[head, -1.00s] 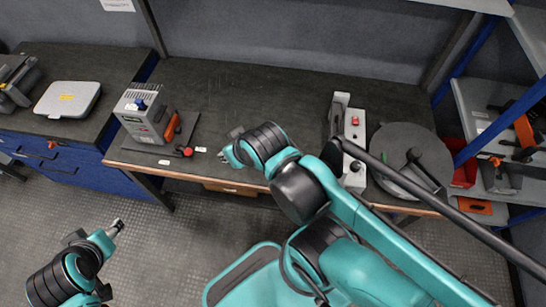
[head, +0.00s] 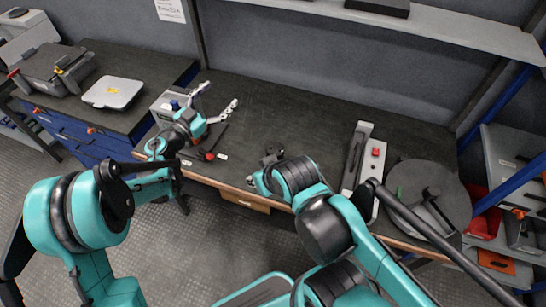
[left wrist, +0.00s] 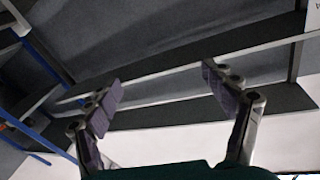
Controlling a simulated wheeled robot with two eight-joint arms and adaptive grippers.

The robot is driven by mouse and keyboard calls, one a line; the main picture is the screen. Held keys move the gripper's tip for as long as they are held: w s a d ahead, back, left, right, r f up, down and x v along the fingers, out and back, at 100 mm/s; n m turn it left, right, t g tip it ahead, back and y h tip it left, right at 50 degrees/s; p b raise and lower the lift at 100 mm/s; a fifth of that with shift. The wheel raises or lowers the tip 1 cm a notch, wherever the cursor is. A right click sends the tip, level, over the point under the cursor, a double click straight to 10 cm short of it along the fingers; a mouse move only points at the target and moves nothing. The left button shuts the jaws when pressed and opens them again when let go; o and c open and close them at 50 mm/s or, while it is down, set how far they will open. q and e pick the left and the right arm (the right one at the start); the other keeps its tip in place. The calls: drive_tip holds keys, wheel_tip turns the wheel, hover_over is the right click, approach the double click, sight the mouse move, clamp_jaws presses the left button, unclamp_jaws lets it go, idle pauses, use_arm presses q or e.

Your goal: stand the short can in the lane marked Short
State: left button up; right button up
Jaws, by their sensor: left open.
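I cannot make out a short can or a lane marked Short in either view. My left gripper (head: 217,97) is open and empty above the left part of the dark workbench (head: 300,115), beside the grey box. Its two spread fingers also show in the left wrist view (left wrist: 162,77), with nothing between them and only shelf and wall behind. My right arm reaches over the middle front of the bench. Its gripper end (head: 265,173) is mostly hidden by the wrist, so its jaws are unclear.
A grey box (head: 163,108) stands partly hidden behind my left arm. A white fixture with a red button (head: 376,152) and a round dark plate (head: 405,178) are at the right. A shelf (head: 440,32) hangs above. The bench's middle back is clear.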

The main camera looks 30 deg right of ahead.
use_arm(q)
drive_tip(key=s+d+f+m+g, duration=0.1)
drive_tip(key=s+d+f+g, duration=0.2)
drive_tip(key=f, duration=0.4)
drive_tip(key=s+d+f+m+g, duration=0.2)
drive_tip(key=s+d+f+g, duration=0.1)
drive_tip(key=f, duration=0.3)
drive_tip(key=g+y, duration=0.2)
drive_tip(key=g, duration=0.2)
approach(275, 152)
drive_tip(key=d+f, duration=0.2)
drive_tip(key=d, duration=0.1)
drive_tip(key=shift+w+d+f+m, duration=0.1)
drive_tip(key=shift+d+f+m, duration=0.5)
drive_tip(key=shift+d, duration=0.25)
drive_tip(key=b+x, duration=0.1)
drive_tip(key=x, duration=0.3)
drive_tip(key=b+x, duration=0.1)
drive_tip(key=x, duration=0.1)
drive_tip(key=shift+w+b, duration=0.2)
drive_tip(key=shift+b, duration=0.15)
drive_tip(key=shift+a+r, duration=0.1)
